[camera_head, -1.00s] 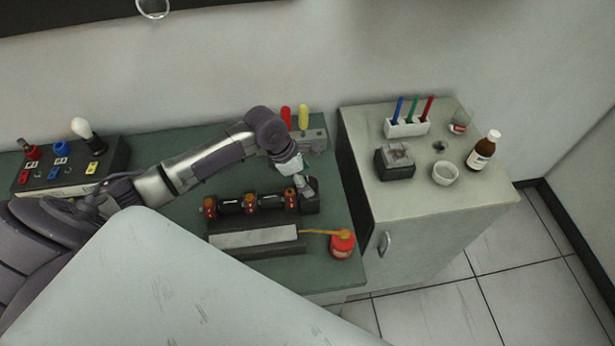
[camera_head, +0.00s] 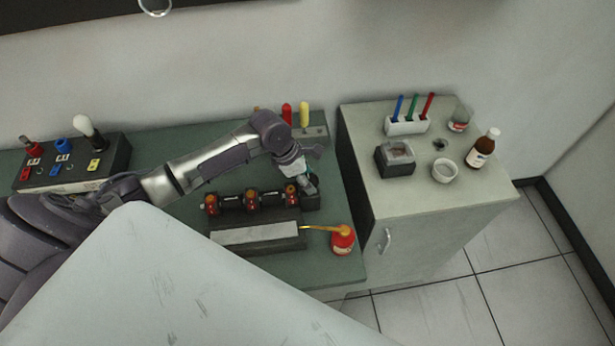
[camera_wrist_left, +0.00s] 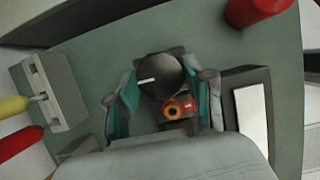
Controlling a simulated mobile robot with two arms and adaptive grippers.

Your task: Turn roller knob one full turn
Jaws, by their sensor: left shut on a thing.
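The roller device (camera_head: 232,204) stands on the green bench, a dark shaft with red-and-orange rings. Its round dark knob (camera_wrist_left: 161,76), with a white mark, is at the right end of the shaft. My left gripper (camera_head: 308,180) is at that end; its fingers lie on either side of the knob in the left wrist view (camera_wrist_left: 163,98), and it is shut on the knob. In the wrist view the white mark points to the left. In the head view the gripper partly hides the knob. My right gripper is not in view.
A grey plate block (camera_head: 255,236) lies in front of the roller, with a red bottle (camera_head: 342,240) with an orange spout at its right. A holder (camera_head: 316,135) with red and yellow handles stands behind. A cabinet (camera_head: 390,205) is on the right.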

